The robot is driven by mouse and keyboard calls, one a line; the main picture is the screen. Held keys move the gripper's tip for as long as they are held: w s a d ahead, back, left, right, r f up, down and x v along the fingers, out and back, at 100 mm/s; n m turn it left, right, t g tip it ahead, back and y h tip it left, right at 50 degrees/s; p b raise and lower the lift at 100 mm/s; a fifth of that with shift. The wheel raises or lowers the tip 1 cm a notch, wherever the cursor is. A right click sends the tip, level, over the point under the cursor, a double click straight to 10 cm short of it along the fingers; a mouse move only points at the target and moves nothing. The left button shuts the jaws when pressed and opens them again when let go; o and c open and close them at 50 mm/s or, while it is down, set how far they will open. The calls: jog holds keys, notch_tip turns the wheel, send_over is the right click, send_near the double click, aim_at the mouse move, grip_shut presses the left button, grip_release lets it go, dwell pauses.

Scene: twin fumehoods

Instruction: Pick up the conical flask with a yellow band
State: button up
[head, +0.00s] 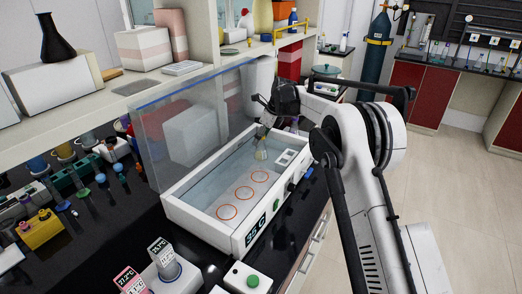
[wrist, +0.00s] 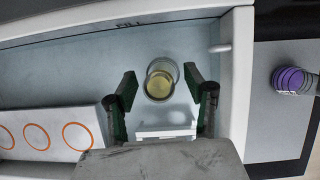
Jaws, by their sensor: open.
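A small conical flask (head: 261,152) with a yellowish tint stands in the white water bath (head: 187,212), near its far end. In the wrist view the flask (wrist: 160,80) is seen from above as a round rim with yellow inside. I cannot make out a separate band. My gripper (head: 265,118) is above the flask in the head view. In the wrist view its two dark green fingers (wrist: 160,85) are apart, one on each side of the flask and slightly nearer the camera's lower edge. Nothing is held.
A white holder (wrist: 165,132) with square openings lies beside the flask. A plate with orange rings (wrist: 40,137) fills the left side. The clear raised lid (head: 185,120) stands along the bath's left side. A purple-topped item (wrist: 290,79) is outside the bath wall.

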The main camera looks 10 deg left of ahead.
grip_shut()
dwell(0.5)
